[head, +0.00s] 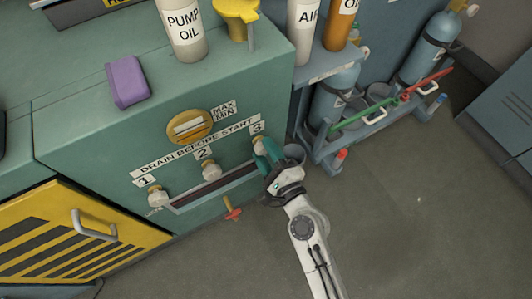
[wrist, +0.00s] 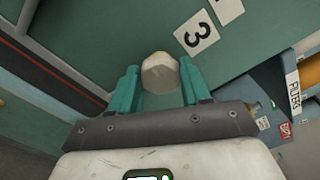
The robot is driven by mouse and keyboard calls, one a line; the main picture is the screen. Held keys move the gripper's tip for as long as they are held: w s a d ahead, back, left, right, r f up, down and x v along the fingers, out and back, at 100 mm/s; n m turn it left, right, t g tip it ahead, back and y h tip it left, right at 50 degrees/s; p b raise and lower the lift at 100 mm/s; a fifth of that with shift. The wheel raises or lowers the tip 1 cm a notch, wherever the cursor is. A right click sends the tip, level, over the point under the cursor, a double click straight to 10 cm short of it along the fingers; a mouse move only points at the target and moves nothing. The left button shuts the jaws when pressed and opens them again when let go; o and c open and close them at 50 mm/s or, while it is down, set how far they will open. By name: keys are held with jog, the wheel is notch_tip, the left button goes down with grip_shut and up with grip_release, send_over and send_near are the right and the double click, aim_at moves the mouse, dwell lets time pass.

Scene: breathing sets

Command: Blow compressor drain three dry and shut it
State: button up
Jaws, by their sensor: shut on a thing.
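The compressor (head: 105,150) is a green cabinet with a "DRAIN BEFORE START" label. Its front carries three pale drain knobs: drain one (head: 157,195), drain two (head: 211,170) and drain three (head: 259,144). My gripper (head: 265,150) reaches drain three from the lower right and partly covers it in the head view. In the wrist view drain three (wrist: 161,73) is a whitish, faceted knob between the green fingers, below the "3" label (wrist: 196,36). The gripper is shut on this knob. Whether the drain is open or shut cannot be told.
A dark slot (head: 215,188) runs under the drains, with a red-orange handle (head: 232,208) below it. A rack (head: 345,140) with blue cylinders stands right of the compressor. A purple block (head: 127,82) and bottles sit on top. The floor (head: 410,220) at right is clear.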

jog(key=n, duration=0.2)
jog(key=n+b, duration=0.1)
jog(key=shift+s+f+n, duration=0.1)
jog(key=shift+f+n, duration=0.1)
jog(key=shift+n, duration=0.2)
jog(key=n+b, duration=0.1)
jog(key=n, duration=0.2)
jog(key=shift+n+b, duration=0.3)
jog(key=n+b, duration=0.1)
jog(key=n, duration=0.2)
jog(key=shift+f+n, duration=0.1)
jog(key=shift+n, duration=0.2)
jog(key=shift+n+b, duration=0.9)
jog(key=shift+n, duration=1)
jog(key=o, duration=1.1)
jog(key=shift+c, duration=0.2)
jog(key=v, duration=1)
jog(key=shift+s+d, duration=0.25)
jog(key=shift+d, duration=0.05)
